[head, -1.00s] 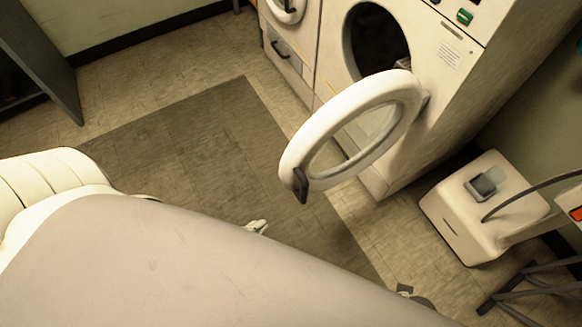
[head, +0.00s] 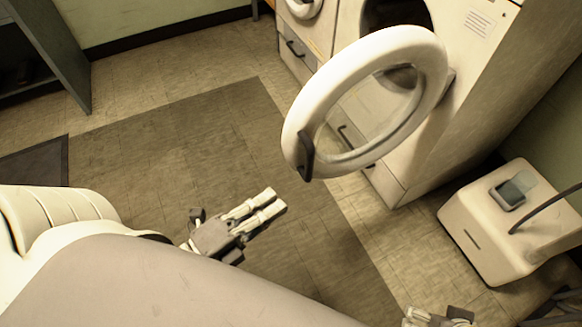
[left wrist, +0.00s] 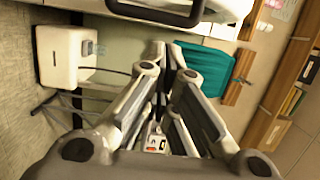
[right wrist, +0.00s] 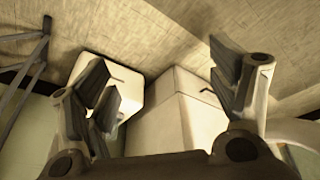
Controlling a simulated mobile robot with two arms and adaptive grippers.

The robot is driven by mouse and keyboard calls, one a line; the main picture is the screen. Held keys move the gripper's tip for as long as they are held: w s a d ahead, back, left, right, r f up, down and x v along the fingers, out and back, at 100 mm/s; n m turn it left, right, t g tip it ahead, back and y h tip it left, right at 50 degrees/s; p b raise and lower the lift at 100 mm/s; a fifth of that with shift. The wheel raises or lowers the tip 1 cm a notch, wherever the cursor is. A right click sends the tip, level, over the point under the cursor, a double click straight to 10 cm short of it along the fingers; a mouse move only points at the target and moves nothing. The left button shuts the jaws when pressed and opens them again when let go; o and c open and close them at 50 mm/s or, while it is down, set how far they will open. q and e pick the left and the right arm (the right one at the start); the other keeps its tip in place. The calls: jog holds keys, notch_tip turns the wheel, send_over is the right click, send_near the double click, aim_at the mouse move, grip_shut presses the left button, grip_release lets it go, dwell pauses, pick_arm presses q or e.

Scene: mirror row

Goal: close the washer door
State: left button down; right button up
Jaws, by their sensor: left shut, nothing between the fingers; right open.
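The washer (head: 440,100) is a white front-loader at the upper right in the head view. Its round door (head: 300,105) is a thick white ring with a clear pane, swung wide open from a hinge on the right of the opening. A dark handle (head: 306,157) sits on the door's free edge; a dark handle also shows at the top of the left wrist view (left wrist: 155,17). My left gripper (head: 274,201) is shut and empty, below and left of the handle and apart from it. My right gripper (head: 440,318) is at the bottom edge; its fingers are spread in the right wrist view (right wrist: 165,75).
A white box-shaped unit (head: 478,235) with a cable stands right of the washer. Another white machine (head: 300,40) adjoins the washer on the left. A dark mat (head: 170,140) covers open floor before the machines. A dark cabinet (head: 45,50) stands at the far left.

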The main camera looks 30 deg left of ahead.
pick_arm(q)
jog(key=w+p, duration=0.1)
jog(key=w, duration=0.8)
jog(key=shift+w+p, duration=0.25)
jog(key=shift+p, duration=0.15)
pick_arm(e)
jog(key=shift+w+a+f, duration=0.1)
jog(key=shift+w+f, duration=0.35)
jog(key=shift+f, duration=0.2)
pick_arm(q)
jog(key=shift+a, duration=0.15)
